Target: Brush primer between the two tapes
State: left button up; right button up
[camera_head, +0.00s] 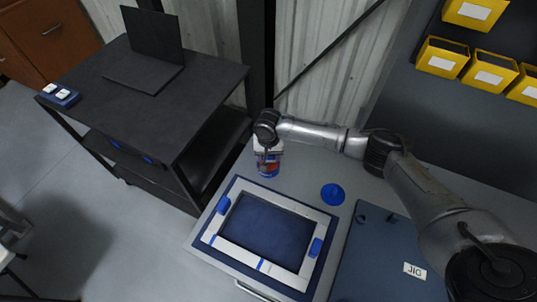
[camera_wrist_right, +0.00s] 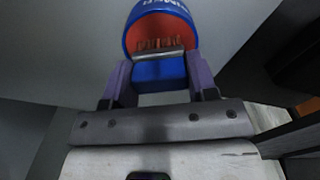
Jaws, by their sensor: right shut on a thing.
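My right gripper (camera_wrist_right: 160,80) is shut on a brush (camera_wrist_right: 158,70) with a blue handle, a silver ferrule and brown bristles. In the wrist view the bristles are at the mouth of a blue can with a reddish inside (camera_wrist_right: 131,35); whether they touch primer I cannot tell. In the head view the primer can (camera_head: 268,168) stands behind the frame, under my right gripper (camera_head: 268,150), and the brush is hidden. Two short blue tapes, a left tape (camera_head: 212,240) and a right tape (camera_head: 262,265), cross the front rail of a pale frame (camera_head: 237,252). My left gripper is out of view.
Blue clamps (camera_head: 223,205) (camera_head: 315,247) sit on the frame's sides. A round blue lid (camera_head: 333,194) lies right of the can. A dark JIG board (camera_head: 378,262) is at the right, below my arm. A dark cart with a laptop (camera_head: 150,55) stands at the left.

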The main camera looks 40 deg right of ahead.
dwell(0.4)
jog(key=shift+f, duration=0.1)
dwell(0.4)
jog(key=shift+p, duration=0.45)
dwell(0.3)
jog(key=shift+f, duration=0.1)
dwell(0.5)
notch_tip(320, 180, up, 4)
jog(key=p, duration=0.5)
notch_tip(320, 180, up, 3)
jog(key=p, duration=0.4)
dwell(0.9)
